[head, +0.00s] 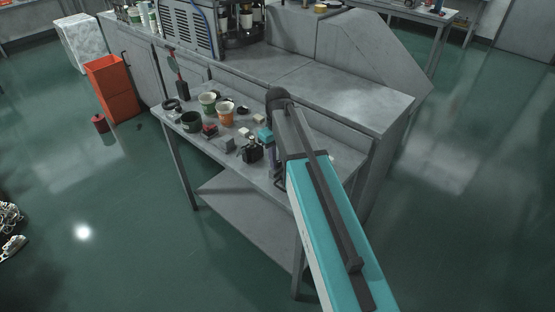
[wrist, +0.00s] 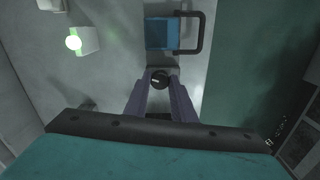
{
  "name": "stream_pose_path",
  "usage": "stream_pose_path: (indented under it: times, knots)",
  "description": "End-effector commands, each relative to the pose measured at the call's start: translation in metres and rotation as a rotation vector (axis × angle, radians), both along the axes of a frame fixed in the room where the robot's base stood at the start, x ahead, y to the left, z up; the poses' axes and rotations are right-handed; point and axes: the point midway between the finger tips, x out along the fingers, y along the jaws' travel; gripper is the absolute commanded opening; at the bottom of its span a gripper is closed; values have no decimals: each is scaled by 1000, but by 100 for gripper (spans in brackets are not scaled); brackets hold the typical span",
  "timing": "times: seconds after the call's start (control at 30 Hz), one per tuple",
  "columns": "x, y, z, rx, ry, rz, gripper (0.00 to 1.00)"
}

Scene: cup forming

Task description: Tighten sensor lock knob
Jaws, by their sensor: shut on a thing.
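A round black knob (wrist: 158,79) with a small pale mark sits between the fingertips of my gripper (wrist: 160,76) in the wrist view. The two purple-grey fingers are shut on it from both sides. Just beyond the knob is a blue block (wrist: 172,34) with a dark handle-like bracket (wrist: 199,34) at its right. In the head view my gripper (head: 272,170) points down at the front part of the workbench, beside a small teal block (head: 264,134) and a black fixture (head: 251,151). The knob cannot be made out there, hidden by my arm or too small.
A pale box with a lit green lamp (wrist: 75,42) stands left of the fingers in the wrist view. Several cups, including an orange-white one (head: 226,112), and small blocks crowd the grey workbench (head: 330,157).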

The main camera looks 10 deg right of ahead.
Motion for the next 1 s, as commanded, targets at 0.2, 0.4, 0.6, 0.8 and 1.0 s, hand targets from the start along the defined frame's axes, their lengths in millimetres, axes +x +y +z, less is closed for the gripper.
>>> stream_pose_path:
  times: [0.2,0.4,0.6,0.8,1.0]
  knots:
    - [0,0,0,0,1,1,28]
    - [0,0,0,0,0,1,42]
    - [0,0,0,0,0,1,42]
    - [0,0,6,0,-1,1,42]
    - [1,0,20,0,-2,1,42]
